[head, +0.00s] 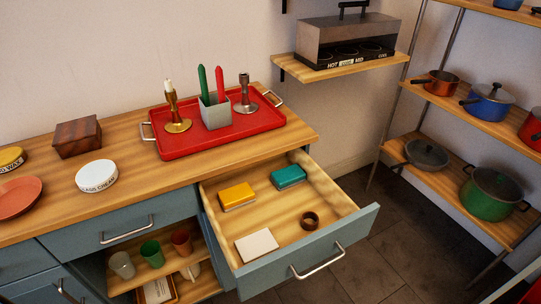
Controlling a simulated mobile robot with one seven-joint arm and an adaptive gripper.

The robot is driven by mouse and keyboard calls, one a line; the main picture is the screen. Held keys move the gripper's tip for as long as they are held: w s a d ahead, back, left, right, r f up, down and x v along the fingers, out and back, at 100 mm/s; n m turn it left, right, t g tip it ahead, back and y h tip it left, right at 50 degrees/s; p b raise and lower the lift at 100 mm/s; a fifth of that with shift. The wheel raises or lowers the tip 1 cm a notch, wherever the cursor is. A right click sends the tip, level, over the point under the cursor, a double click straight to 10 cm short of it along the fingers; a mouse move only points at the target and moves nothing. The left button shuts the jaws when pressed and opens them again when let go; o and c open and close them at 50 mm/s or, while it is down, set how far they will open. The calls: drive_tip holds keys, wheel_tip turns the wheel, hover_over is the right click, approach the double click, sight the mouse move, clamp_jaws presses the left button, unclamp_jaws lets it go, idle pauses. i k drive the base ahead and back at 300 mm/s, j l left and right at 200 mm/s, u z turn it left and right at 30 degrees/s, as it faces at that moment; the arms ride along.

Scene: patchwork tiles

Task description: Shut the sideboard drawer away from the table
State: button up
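The wooden sideboard (130,140) has blue-grey fronts. Its right-hand drawer (312,255) is pulled well out, showing its wooden inside and a bar handle (318,262) on the front. In it lie a yellow box (236,196), a teal box (288,176), a white block (256,245) and a brown ring (310,220). The drawer to its left (120,232) is shut, with a bar handle (126,230). I cannot make out a table for certain. My gripper is not in view.
A red tray (215,140) with candlesticks stands on the sideboard top. Below the left drawer, an open compartment (165,262) holds cups. A shelf rack (440,165) with pots stands at the right. Dark floor between rack and drawer looks clear.

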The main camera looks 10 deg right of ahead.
sight(343, 224)
drive_tip(key=k+l+z, duration=0.1)
drive_tip(key=z, duration=0.2)
drive_tip(key=k+l+z, duration=0.1)
drive_tip(key=z, duration=0.15)
drive_tip(key=k+l+u, duration=0.4)
drive_tip(key=k+l, duration=0.3)
